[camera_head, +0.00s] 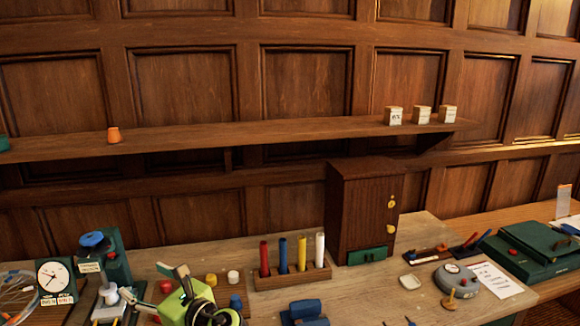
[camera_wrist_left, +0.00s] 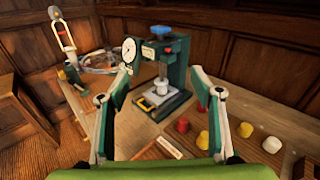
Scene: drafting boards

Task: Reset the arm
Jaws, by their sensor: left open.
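My left gripper (camera_head: 141,279) is at the lower left of the head view, above the workbench, with its green body behind the fingers. Its two fingers are spread apart with nothing between them, as the left wrist view also shows (camera_wrist_left: 161,78). The fingers point towards a green press (camera_head: 115,262) with a blue knob and a dial gauge (camera_head: 54,281). The press (camera_wrist_left: 177,75) stands beyond the fingertips in the left wrist view, apart from them as far as I can tell. My right gripper is not in view.
Red, yellow and white caps (camera_head: 211,279) lie right of the press. A wooden rack (camera_head: 293,276) with coloured tubes and a small cabinet (camera_head: 361,215) stand behind. A shelf (camera_head: 250,134) runs above.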

